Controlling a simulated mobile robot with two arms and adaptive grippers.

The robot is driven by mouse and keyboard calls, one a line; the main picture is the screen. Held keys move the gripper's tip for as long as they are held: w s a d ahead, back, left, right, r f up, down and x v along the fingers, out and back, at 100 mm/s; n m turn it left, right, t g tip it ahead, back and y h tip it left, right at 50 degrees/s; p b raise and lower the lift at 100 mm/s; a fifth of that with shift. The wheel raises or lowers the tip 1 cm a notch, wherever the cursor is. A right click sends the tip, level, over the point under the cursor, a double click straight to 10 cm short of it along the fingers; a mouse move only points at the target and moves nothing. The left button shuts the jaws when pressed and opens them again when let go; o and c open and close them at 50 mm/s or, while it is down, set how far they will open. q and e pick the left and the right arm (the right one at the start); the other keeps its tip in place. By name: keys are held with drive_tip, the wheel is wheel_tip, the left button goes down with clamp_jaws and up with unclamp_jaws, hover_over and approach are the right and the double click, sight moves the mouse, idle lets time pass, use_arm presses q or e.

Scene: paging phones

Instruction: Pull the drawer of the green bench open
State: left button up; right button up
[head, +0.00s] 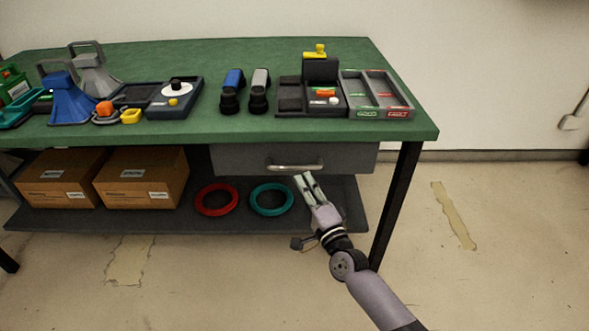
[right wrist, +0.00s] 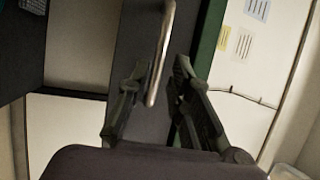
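The green bench (head: 210,61) has a grey drawer (head: 235,158) under its right half, and its front looks flush and shut. A silver bar handle (head: 294,167) is on the drawer front. My right gripper (head: 303,177) is just below the handle's right part in the head view, fingers pointing up toward it. In the right wrist view, the handle (right wrist: 160,45) runs between the two spread fingers of the gripper (right wrist: 159,68), nearer the left finger. Contact cannot be told. My left gripper is not in view.
On the lower shelf (head: 110,220) are two cardboard boxes (head: 140,178), a red ring (head: 216,213) and a teal ring (head: 271,213). A black bench leg (head: 396,205) stands right of my arm. Phones and trays cover the bench top. Floor in front is clear.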

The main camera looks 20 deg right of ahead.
sight(295, 168)
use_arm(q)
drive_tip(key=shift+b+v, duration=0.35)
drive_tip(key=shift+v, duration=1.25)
use_arm(e)
drive_tip(key=shift+x, duration=3.35)
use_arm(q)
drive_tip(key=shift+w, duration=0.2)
use_arm(e)
drive_tip(key=shift+c, duration=0.5)
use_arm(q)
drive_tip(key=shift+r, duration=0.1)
use_arm(e)
clamp_jaws()
